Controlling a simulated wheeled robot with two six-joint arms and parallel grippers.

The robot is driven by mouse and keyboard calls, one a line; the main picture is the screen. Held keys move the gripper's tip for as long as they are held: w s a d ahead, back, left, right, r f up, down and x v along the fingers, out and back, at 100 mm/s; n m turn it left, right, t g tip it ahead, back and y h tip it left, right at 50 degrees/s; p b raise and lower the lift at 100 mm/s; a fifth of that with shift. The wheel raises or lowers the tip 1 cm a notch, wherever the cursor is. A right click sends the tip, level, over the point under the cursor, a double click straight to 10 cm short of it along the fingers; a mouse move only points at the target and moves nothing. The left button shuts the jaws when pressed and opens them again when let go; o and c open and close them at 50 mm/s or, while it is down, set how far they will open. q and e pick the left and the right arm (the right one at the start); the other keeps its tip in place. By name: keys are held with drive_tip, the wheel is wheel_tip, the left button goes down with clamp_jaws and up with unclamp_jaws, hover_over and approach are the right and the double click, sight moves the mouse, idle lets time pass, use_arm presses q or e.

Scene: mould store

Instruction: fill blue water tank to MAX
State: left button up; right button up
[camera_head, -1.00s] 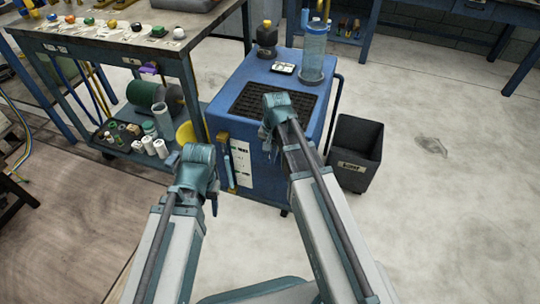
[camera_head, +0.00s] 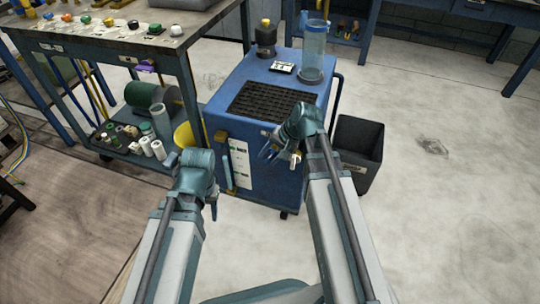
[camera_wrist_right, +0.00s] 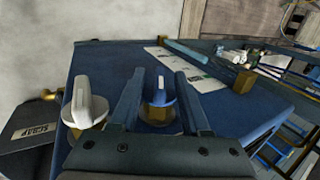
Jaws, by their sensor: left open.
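The blue water tank (camera_head: 245,135) is a blue wheeled cabinet with a dark grille on top. Its front carries a pale blue sight tube (camera_wrist_right: 195,65) beside a white label (camera_wrist_right: 188,72); marks and level are too small to read. A blue-handled valve (camera_wrist_right: 159,97) and a white-handled valve (camera_wrist_right: 84,103) are on the front. My right gripper (camera_head: 277,150) is in front of the tank, open, with the blue handle between its fingers and a gap each side in the wrist view (camera_wrist_right: 158,78). My left gripper (camera_head: 213,203) hangs open, left of the tank's front.
A clear cylinder (camera_head: 313,55), a dark yellow-capped bottle (camera_head: 266,38) and a small display (camera_head: 283,67) are on the tank's top. A dark scrap bin (camera_head: 358,150) stands right of it. A workbench (camera_head: 150,45) with a loaded lower shelf is left. Floor on the right is clear.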

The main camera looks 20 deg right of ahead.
drive_tip(key=p+v, duration=1.2)
drive_tip(key=v, duration=0.1)
drive_tip(key=shift+d+r, duration=0.2)
drive_tip(key=shift+r, duration=0.15)
drive_tip(key=shift+s, duration=0.1)
idle(6.2)
